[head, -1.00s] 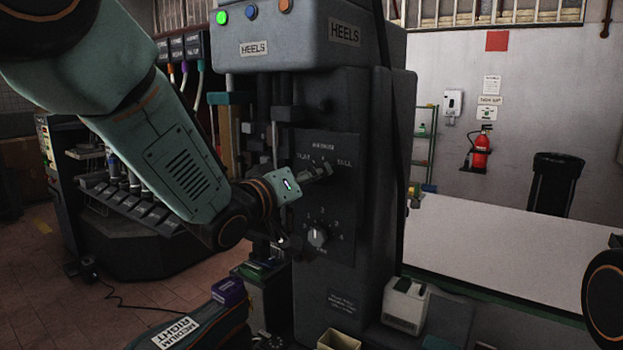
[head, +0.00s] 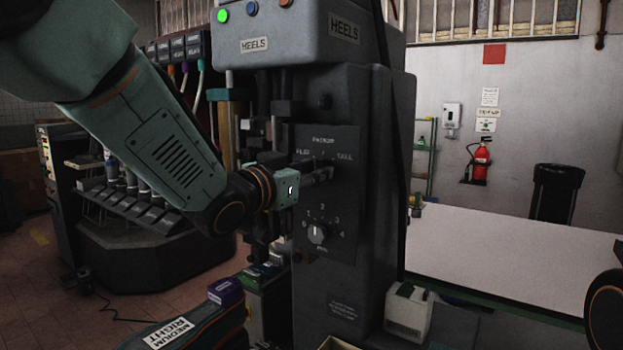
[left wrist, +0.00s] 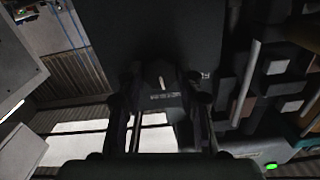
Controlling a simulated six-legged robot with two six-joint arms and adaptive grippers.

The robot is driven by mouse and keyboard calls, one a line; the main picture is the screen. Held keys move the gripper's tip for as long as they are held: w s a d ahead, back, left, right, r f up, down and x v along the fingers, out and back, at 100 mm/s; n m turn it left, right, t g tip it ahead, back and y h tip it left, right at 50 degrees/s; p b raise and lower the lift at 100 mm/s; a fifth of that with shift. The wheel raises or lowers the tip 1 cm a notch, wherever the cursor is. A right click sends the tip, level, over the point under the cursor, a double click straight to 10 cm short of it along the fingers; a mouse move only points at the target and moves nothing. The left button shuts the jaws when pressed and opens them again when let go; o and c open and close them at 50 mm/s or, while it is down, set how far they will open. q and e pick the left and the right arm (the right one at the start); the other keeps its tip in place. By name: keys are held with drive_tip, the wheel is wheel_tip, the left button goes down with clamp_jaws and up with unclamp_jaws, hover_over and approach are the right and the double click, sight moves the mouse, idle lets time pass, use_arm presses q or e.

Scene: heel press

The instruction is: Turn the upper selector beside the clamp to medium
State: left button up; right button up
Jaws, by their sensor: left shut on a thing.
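The upper selector sits on the dark panel (head: 340,206) of the heel press, under the labels for flat, medium and tall. My left gripper (head: 326,173) is shut on the upper selector and hides nearly all of it, so I cannot tell where its pointer stands. In the left wrist view the gripper fingers (left wrist: 163,112) reach toward the dark panel. The lower selector (head: 318,233), a pale knob in a numbered ring, is below and apart from the gripper. The clamp (head: 283,108) is left of the panel, partly behind my arm. My right gripper is out of view.
A purple box (head: 226,291) and a block labelled medium right (head: 172,333) are at the lower left. A white box (head: 407,309) stands at the press's foot on the right. A pale table (head: 500,260) lies to the right. A green lamp (head: 223,15) glows on the press.

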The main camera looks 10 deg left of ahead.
use_arm(q)
drive_tip(key=shift+m, duration=0.5)
drive_tip(key=o, duration=1.2)
drive_tip(key=shift+s+r, duration=0.1)
drive_tip(key=shift+s, duration=0.1)
drive_tip(key=shift+w, duration=0.15)
drive_tip(key=v, duration=0.7)
drive_tip(key=shift+s+a, duration=0.1)
drive_tip(key=shift+s, duration=0.15)
